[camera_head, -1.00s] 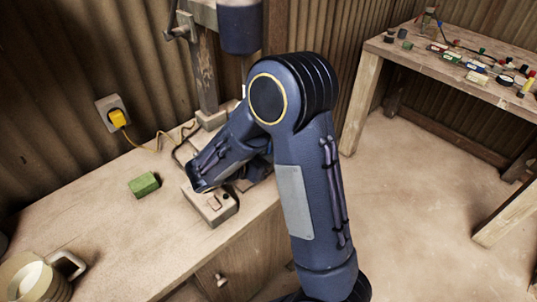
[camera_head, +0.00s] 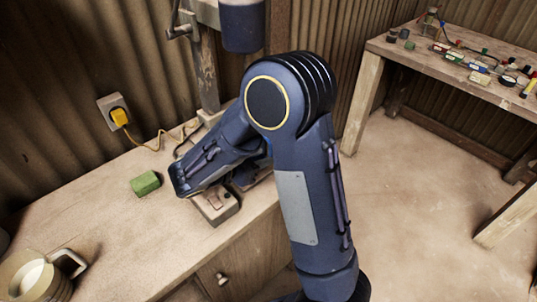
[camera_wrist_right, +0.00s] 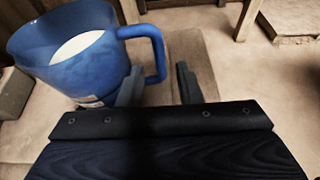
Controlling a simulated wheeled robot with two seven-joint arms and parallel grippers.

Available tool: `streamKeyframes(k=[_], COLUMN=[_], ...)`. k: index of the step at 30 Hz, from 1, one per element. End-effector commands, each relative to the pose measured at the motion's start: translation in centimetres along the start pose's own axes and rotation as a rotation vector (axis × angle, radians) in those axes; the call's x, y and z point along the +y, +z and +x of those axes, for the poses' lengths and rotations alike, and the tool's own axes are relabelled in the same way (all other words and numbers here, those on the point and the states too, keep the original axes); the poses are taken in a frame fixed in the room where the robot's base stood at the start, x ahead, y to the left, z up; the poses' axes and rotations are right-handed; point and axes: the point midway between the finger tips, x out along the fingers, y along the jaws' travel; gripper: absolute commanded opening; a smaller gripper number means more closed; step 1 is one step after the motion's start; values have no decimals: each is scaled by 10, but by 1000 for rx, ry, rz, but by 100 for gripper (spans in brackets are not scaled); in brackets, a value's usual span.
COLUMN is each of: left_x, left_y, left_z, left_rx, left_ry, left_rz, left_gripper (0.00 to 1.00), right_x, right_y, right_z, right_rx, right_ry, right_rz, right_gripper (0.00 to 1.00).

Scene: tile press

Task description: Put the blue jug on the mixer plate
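The blue jug (camera_wrist_right: 75,62), with pale contents, stands upright at the upper left of the right wrist view. Its handle (camera_wrist_right: 158,48) reaches toward my right gripper (camera_wrist_right: 158,86). The two dark fingers are apart, with the lower handle showing between or just beyond them; I cannot tell whether they touch it. In the head view my right arm crosses the bench and hides the gripper fingers and most or all of the jug. A box-like base with a switch (camera_head: 216,206) shows under the arm; I cannot make out the mixer plate. My left gripper is out of view.
A cream jug (camera_head: 38,276) stands at the bench's lower left. A green block (camera_head: 145,183) lies mid-bench, near a yellow plug (camera_head: 120,117) and its cord. A post with a dark cylinder (camera_head: 241,25) rises behind my arm. Another table (camera_head: 455,70) holds small items.

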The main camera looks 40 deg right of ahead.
Motion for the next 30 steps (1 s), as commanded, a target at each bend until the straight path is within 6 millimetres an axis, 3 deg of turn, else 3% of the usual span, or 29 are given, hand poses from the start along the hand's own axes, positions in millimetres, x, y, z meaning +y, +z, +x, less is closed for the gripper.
streamKeyframes(k=[3,9,13,16,20,23,27,30], left_x=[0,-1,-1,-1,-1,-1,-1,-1], left_y=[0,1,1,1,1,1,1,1], left_z=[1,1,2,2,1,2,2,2], left_rx=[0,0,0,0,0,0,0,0], left_ry=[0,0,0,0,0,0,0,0], left_rz=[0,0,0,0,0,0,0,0], left_gripper=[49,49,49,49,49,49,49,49], right_x=[1,0,0,-9,-46,-89,-138,-160], right_y=[0,0,0,2,5,0,-13,-19], right_z=[-28,-63,-74,-71,-52,-44,-56,-76], right_rx=[0,0,2,49,244,474,792,1000], right_ry=[5,2,0,-30,-150,-294,-509,-656], right_rz=[1,0,1,34,181,382,727,995], right_gripper=[32,32,32,32,32,32,32,32])
